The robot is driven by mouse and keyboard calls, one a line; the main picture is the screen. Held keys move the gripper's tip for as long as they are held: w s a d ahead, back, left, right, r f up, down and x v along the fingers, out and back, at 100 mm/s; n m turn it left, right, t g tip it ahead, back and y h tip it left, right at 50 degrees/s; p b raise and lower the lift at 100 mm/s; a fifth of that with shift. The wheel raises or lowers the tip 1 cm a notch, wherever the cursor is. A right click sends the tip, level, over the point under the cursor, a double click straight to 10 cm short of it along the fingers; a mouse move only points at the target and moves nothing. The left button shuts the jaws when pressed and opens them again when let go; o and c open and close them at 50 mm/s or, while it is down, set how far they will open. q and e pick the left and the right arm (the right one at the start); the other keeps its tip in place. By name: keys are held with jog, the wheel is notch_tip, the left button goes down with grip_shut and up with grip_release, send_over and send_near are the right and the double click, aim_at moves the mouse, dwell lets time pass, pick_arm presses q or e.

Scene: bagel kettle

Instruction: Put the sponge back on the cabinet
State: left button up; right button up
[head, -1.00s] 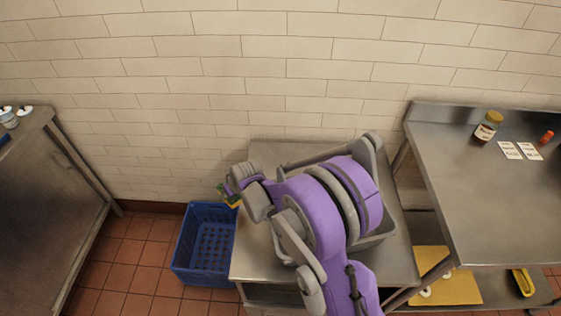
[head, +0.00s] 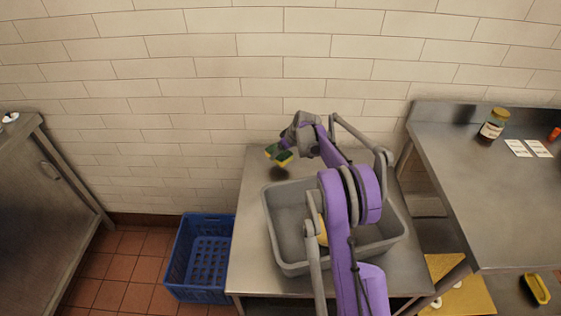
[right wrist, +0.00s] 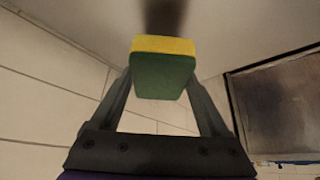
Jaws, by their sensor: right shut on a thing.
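The yellow and green sponge (head: 277,156) is held above the back left part of the middle steel cabinet top (head: 250,215), with a dark shadow beneath it. My right gripper (head: 286,151) is shut on the sponge. In the right wrist view the sponge (right wrist: 163,75) sits between both fingertips of the gripper (right wrist: 163,88), its green side facing the camera. A gap appears between sponge and cabinet top. My left gripper is out of view.
A grey bin (head: 288,225) stands on the cabinet under my arm, holding a partly hidden tan thing. A blue crate (head: 182,260) is on the floor to the left. A steel table (head: 500,210) with a jar (head: 493,124) is at right. The cabinet's back left is clear.

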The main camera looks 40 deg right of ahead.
jog(key=shift+f, duration=2.05)
jog(key=shift+f, duration=0.1)
jog(key=o, duration=1.2)
jog(key=shift+c, duration=0.2)
jog(key=shift+r, duration=0.25)
jog(key=v, duration=1.1)
jog(key=shift+s+r, duration=0.25)
jog(key=shift+r, duration=0.1)
